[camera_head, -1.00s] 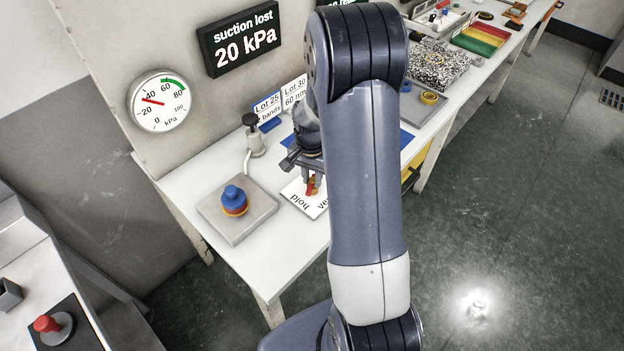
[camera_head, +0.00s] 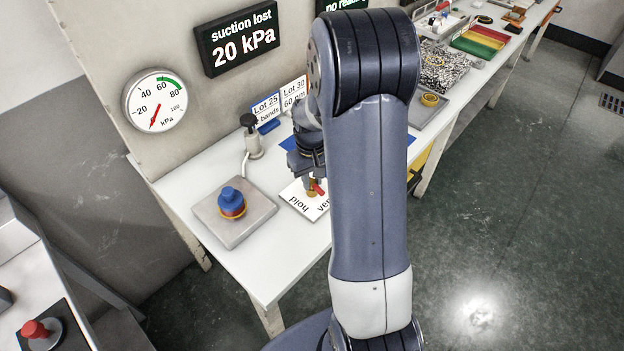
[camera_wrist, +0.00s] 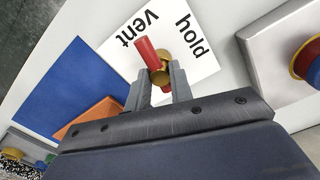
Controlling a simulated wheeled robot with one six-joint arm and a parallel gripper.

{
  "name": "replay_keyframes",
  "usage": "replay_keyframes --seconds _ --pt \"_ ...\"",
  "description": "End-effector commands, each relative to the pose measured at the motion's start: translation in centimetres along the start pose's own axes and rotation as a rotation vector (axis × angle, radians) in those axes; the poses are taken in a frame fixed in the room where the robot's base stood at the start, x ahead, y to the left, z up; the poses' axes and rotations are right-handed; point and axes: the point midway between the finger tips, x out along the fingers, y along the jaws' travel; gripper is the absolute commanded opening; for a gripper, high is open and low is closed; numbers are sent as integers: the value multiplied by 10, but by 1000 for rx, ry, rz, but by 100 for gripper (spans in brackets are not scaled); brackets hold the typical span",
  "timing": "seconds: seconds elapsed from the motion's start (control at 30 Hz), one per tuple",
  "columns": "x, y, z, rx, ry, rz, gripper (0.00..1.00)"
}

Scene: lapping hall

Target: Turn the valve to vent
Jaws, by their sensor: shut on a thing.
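The valve is a brass body (camera_wrist: 161,76) with a red lever (camera_wrist: 147,53), standing on a white card (camera_wrist: 184,45) marked "vent" and "hold". In the wrist view the lever points toward the word "vent". My gripper (camera_wrist: 157,84) is shut on the valve, with one finger on each side of it. In the head view the red lever (camera_head: 319,188) shows below my gripper (camera_head: 312,181), pointing to the "vent" side of the card. My arm hides part of the card there. The dial gauge (camera_head: 155,101) has its needle low, near zero.
A grey plate (camera_head: 213,222) with a blue-topped stack (camera_head: 232,202) is left of the card. A black-topped fitting with a hose (camera_head: 253,140) stands behind. The sign (camera_head: 238,38) reads "suction lost 20 kPa". The bench front left is clear.

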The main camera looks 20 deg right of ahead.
Motion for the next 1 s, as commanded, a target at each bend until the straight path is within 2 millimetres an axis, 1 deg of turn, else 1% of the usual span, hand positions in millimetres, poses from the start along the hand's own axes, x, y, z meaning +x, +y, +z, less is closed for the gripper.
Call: replay_keyframes --seconds 0.2,0.4,0.93,0.97,1.0 --pt "0 0 -1 -117 5 1 0" --pt "-1 1 -1 -176 6 1 0" --pt "-1 1 -1 -198 6 1 0" --pt "-1 1 -1 -198 6 1 23" --pt "-1 1 -1 -198 6 1 26"
